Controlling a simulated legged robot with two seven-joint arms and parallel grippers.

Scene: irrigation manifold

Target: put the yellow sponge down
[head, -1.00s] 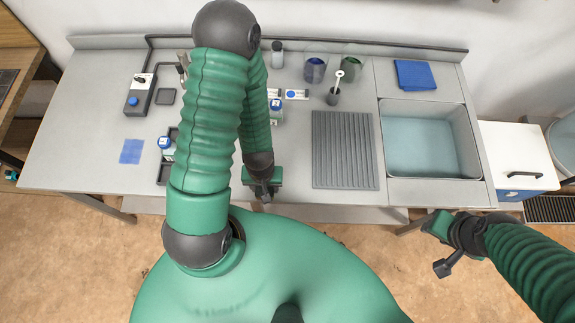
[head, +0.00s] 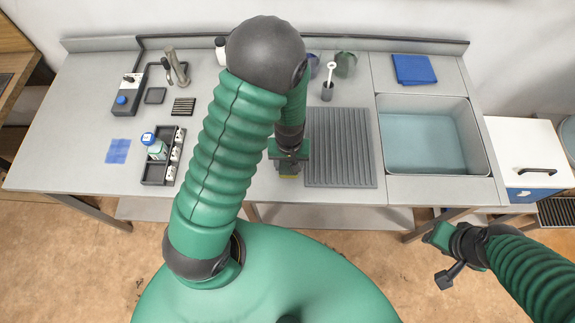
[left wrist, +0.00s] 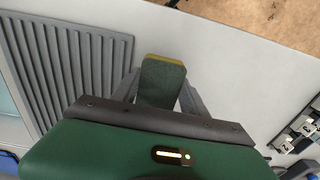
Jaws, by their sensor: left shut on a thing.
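My left gripper (head: 288,170) is shut on the yellow sponge (head: 289,177), of which only a small yellow strip shows in the head view. In the left wrist view the sponge (left wrist: 163,82) stands out between the fingers, with a dark green face and a yellow edge. The gripper is over the grey counter (head: 230,195), just left of the ribbed grey drainboard (head: 340,150). I cannot tell whether the sponge touches the counter. My right gripper (head: 445,258) hangs in front of the counter at the right; its jaw opening is unclear.
A basin (head: 430,140) is right of the drainboard, with a folded blue cloth (head: 414,69) behind it. My left arm hides the counter's middle.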

